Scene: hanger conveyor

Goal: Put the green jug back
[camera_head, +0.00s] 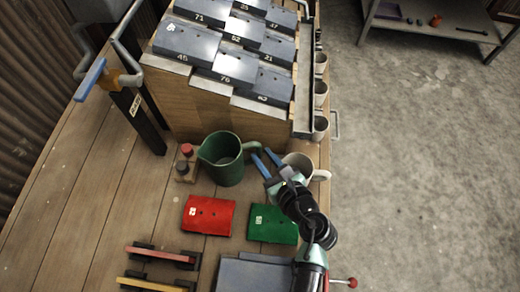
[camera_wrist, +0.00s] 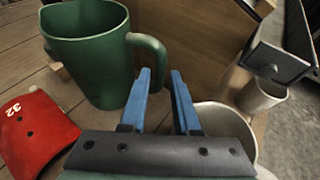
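The green jug (camera_head: 222,160) stands upright on the wooden table, its handle (camera_head: 252,147) pointing right towards my gripper. In the wrist view the jug (camera_wrist: 88,60) fills the upper left, and its handle (camera_wrist: 152,45) is just beyond my fingertips. My gripper (camera_head: 265,156) has two blue fingers that stand apart with nothing visibly held. In the wrist view the gripper (camera_wrist: 160,75) is close to the handle's outer side; I cannot tell whether it touches.
A white mug (camera_head: 300,160) stands right beside my gripper. Red (camera_head: 208,215) and green (camera_head: 272,226) plates lie in front. A stepped wooden rack (camera_head: 200,100) with numbered grey plates stands behind.

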